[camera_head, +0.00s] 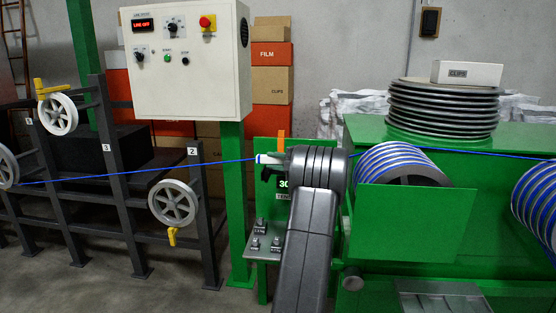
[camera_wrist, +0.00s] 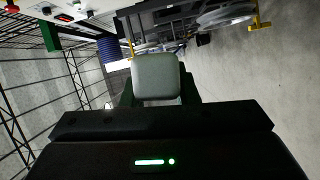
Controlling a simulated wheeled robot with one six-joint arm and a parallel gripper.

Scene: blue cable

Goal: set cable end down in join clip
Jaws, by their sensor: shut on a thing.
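The blue cable (camera_head: 130,173) runs from a wheel at the far left, rising slightly to a small white piece (camera_head: 262,158) at my gripper (camera_head: 268,168). In the head view my gripper is small, dark and partly hidden by my own arm. It is shut on the cable end, though the exact grip is hard to see. In the wrist view a pale rounded block (camera_wrist: 155,78) sits between the fingers and hides what lies beyond. More blue cable (camera_head: 460,153) runs right from behind my wrist. I cannot make out the join clip; an orange upright piece (camera_head: 281,141) stands just behind the gripper.
A green panel with a display (camera_head: 284,184) and a shelf of weights (camera_head: 264,240) stand close behind and below my gripper. A white control box (camera_head: 187,65) hangs above left. Green machinery with reels (camera_head: 400,165) fills the right. A dark frame with wheels (camera_head: 173,203) stands left.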

